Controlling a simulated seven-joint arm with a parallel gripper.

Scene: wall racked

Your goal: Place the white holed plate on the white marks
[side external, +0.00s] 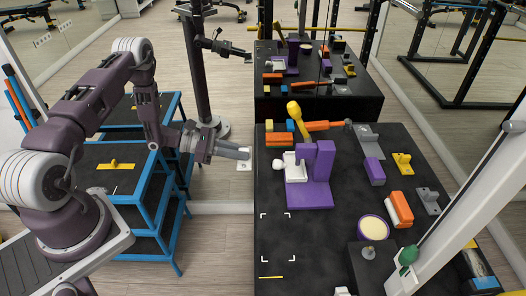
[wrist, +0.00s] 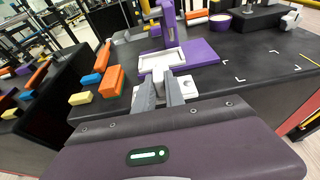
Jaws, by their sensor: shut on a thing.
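The white holed plate (side external: 244,166) hangs at the fingertips of my gripper (side external: 245,153) in the side view, just left of the black table's edge. It also shows as a white piece with a small hole by the fingertips in the wrist view (wrist: 188,84). My gripper (wrist: 164,84) is shut on it; the fingers partly hide it. The white marks (side external: 265,215) are corner brackets on the black table's front left, apart from the plate. The marks also show in the wrist view (wrist: 240,79), right of the gripper.
A thin yellow stick (side external: 271,277) lies in front. The marked area is clear.

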